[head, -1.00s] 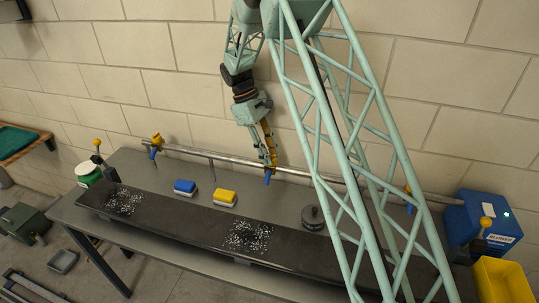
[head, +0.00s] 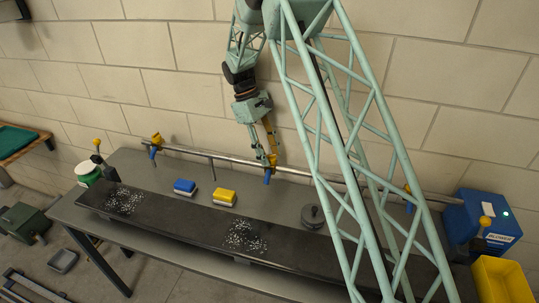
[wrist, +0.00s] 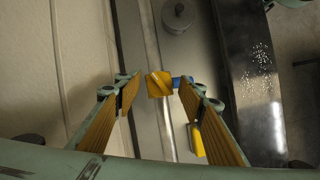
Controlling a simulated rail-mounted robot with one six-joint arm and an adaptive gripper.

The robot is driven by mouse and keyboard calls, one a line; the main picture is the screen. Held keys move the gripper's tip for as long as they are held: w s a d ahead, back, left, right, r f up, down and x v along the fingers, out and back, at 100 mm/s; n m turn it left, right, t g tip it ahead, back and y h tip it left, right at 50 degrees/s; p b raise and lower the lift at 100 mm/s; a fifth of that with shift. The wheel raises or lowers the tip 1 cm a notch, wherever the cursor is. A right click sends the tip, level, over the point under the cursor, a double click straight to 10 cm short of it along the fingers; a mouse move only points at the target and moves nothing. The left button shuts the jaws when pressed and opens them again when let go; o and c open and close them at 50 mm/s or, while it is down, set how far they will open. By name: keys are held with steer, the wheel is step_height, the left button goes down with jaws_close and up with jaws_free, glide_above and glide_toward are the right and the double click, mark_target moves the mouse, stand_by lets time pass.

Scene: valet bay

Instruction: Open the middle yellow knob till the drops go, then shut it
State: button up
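The middle yellow knob (head: 272,159) sits on the metal pipe (head: 225,158), above a blue nozzle (head: 267,174). In the wrist view the knob (wrist: 158,84) lies between the fingertips of my gripper (wrist: 157,83), with the blue nozzle (wrist: 182,81) pointing towards the dark panel. My gripper is open, with a gap visible on the knob's left; contact on the right is unclear. White drops (head: 243,237) speckle the dark panel (head: 180,215) in front of the middle nozzle. They also show in the wrist view (wrist: 262,56).
Other yellow knobs stand on the pipe at left (head: 157,138) and right (head: 408,189). Another drop patch (head: 124,200) lies at the left. Blue (head: 185,187) and yellow (head: 224,196) blocks and a grey round weight (head: 312,216) are on the table. A blue blower box (head: 480,222) stands right.

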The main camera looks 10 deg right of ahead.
steer(key=v, duration=0.7)
steer(key=shift+r, duration=0.25)
steer(key=shift+r, duration=0.15)
stand_by(0.6)
